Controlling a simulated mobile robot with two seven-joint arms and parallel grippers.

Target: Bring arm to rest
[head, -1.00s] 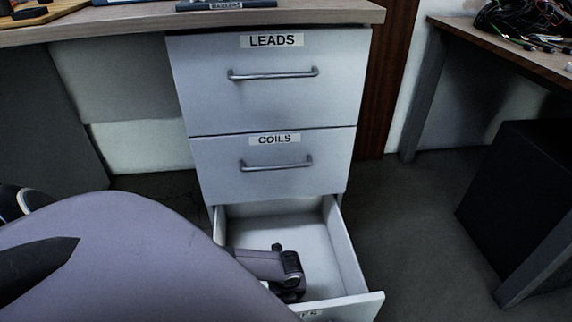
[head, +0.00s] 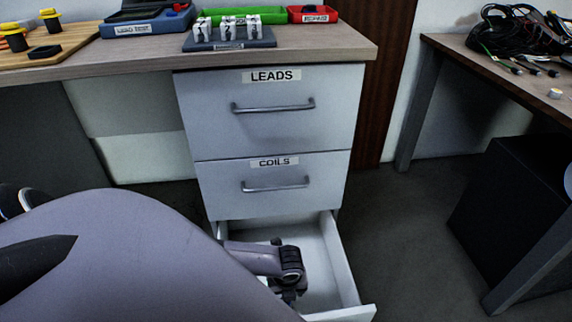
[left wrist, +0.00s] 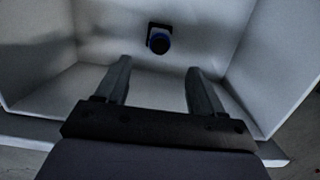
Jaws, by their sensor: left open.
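My left arm reaches from the left in the head view into the open bottom drawer (head: 335,262) of a white cabinet. My left gripper (head: 289,294) is over the drawer's inside; its fingertips are largely hidden there. In the left wrist view the gripper (left wrist: 156,72) is open, with two separate fingers and nothing between them. A small dark and blue round object (left wrist: 159,39) lies in the drawer beyond the fingertips, apart from them. My right gripper is not in view.
The LEADS drawer (head: 270,125) and COILS drawer (head: 272,202) above are shut. The desk top (head: 330,52) holds a dark rack (head: 230,42) with white pieces, a green tray (head: 245,16) and a red bin (head: 313,14). A black box (head: 510,205) stands at right.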

